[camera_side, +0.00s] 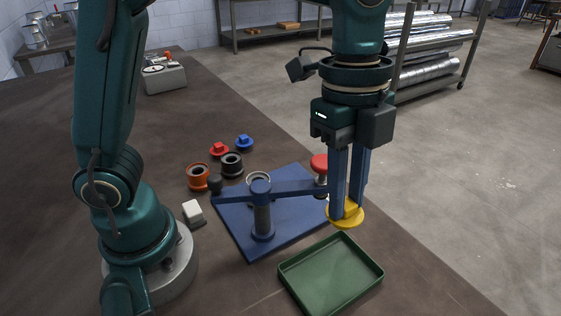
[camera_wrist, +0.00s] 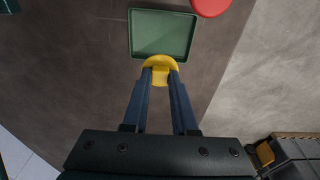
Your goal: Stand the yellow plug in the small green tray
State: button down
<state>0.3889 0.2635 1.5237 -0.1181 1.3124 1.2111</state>
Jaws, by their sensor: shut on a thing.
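The yellow plug (camera_side: 346,214) is a flat round disc with a block on top. My gripper (camera_side: 349,203) points down with its two blue fingers shut on the plug's block. The plug hangs level in the air behind the green tray in the side view. The small green tray (camera_side: 331,274) is shallow, rectangular and empty on the table. In the wrist view the plug (camera_wrist: 160,65) shows between the fingertips (camera_wrist: 160,76), overlapping the near edge of the tray (camera_wrist: 163,35). The plug's underside is hidden.
A blue base plate (camera_side: 233,222) carries a post with a crossbar and a red knob (camera_side: 319,163) close beside my fingers. Red and blue plugs (camera_side: 244,142), and orange and black rings (camera_side: 198,176), lie behind it. The table's right edge runs near the tray.

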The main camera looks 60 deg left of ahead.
notch_tip(320, 180, down, 14)
jog(key=shift+r, duration=0.25)
dwell(0.3)
jog(key=shift+f, duration=0.1)
jog(key=c, duration=0.7)
grip_release()
